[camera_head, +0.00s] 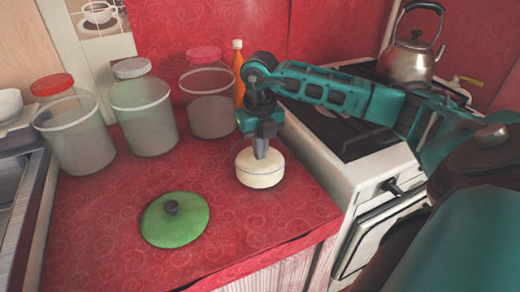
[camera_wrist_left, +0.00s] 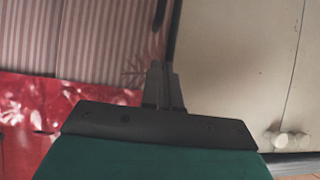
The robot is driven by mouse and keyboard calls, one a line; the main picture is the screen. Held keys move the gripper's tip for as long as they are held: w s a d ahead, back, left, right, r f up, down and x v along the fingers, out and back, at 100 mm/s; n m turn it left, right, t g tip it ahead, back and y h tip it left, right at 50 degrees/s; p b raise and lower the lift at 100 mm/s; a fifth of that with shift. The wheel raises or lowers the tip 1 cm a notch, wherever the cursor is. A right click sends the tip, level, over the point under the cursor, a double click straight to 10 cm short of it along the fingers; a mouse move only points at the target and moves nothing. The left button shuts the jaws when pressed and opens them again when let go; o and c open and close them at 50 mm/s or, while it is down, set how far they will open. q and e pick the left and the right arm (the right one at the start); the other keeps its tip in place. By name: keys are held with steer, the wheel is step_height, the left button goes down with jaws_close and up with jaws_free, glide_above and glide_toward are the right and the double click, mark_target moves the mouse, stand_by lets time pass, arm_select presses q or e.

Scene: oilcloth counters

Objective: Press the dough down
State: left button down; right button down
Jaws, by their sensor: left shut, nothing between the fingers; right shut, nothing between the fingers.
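A cream-coloured round (camera_head: 260,172), which looks like the dough or a small pot holding it, sits on the red counter (camera_head: 110,225). I cannot tell dough from container. My right gripper (camera_head: 261,152) comes down over it from above, shut and empty, with its fingertips at its top. I cannot tell how firmly they touch or whether they sink in. My left gripper (camera_wrist_left: 164,85) shows only in the left wrist view, shut and empty, away from the cream round. It is in front of a striped curtain (camera_wrist_left: 90,35) and a pale cabinet front (camera_wrist_left: 240,65).
A green lid (camera_head: 178,228) with a dark knob lies left of the cream round. Several clear jars (camera_head: 143,108) and an orange bottle (camera_head: 238,75) stand along the back. A stove (camera_head: 330,165) with a kettle (camera_head: 410,58) is at the right. The front-left counter is clear.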

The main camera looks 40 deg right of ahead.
steer(key=shift+f, duration=0.35)
stand_by(0.4)
steer(key=shift+f, duration=0.2)
stand_by(0.3)
steer(key=shift+f+b, duration=0.2)
steer(key=shift+b, duration=0.1)
stand_by(0.4)
steer(key=shift+s+f, duration=0.1)
steer(key=shift+f, duration=0.05)
stand_by(0.9)
